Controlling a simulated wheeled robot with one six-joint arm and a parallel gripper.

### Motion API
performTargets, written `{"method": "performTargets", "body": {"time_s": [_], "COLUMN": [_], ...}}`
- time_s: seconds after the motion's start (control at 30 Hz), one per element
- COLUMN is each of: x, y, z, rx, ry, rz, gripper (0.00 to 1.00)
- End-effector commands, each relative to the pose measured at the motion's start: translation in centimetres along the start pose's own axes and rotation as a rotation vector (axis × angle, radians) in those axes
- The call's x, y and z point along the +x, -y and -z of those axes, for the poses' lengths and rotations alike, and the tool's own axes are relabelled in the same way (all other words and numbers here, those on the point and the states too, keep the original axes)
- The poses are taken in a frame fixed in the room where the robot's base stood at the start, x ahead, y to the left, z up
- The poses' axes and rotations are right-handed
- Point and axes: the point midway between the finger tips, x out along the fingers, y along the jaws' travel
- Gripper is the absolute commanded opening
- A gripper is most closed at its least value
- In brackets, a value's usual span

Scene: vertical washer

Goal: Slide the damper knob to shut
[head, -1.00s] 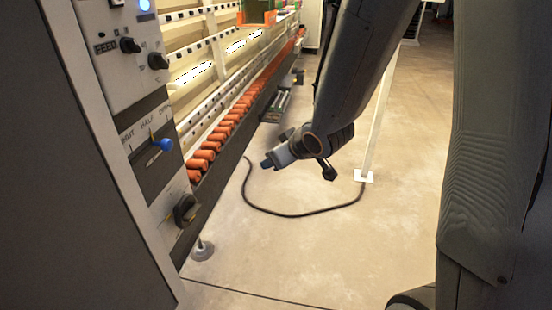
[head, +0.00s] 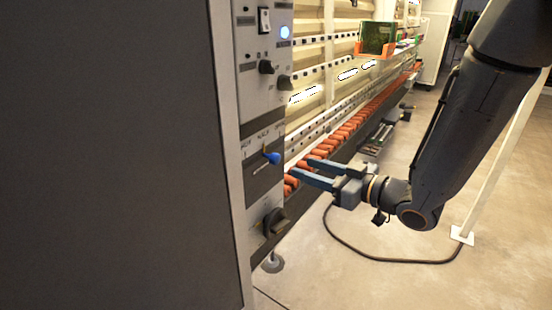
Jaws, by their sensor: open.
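The damper knob (head: 271,158) is a blue knob on a slider slot on the side panel (head: 262,180) of the grey cabinet. Small labels stand above the slot; the knob sits toward the right end of it, at or near the last label. My gripper (head: 293,172) is open, with two blue-grey fingers pointing left toward the panel. The fingertips are just right of the knob and look apart from it; the depth between them is hard to tell. The gripper is empty.
A black rotary knob (head: 275,221) sits below the slider, and two dark knobs (head: 266,67) sit above it. Orange rollers (head: 345,134) run along the washer behind my gripper. A black cable (head: 390,261) lies on the floor. A white post (head: 500,150) stands at right.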

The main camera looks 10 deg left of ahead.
Motion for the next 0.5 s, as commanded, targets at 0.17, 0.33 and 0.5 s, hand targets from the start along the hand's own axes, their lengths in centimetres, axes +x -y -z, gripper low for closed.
{"method": "performTargets", "body": {"time_s": [0.17, 0.33, 0.5], "x": [0.2, 1.3, 3.8], "y": [2.6, 3.2, 3.5], "z": [1.7, 2.2, 2.6], "rx": [0.02, 0.023, 0.022], "ry": [-0.108, -0.124, -0.123], "rz": [0.106, 0.124, 0.124], "gripper": [0.41, 0.41, 0.41]}}
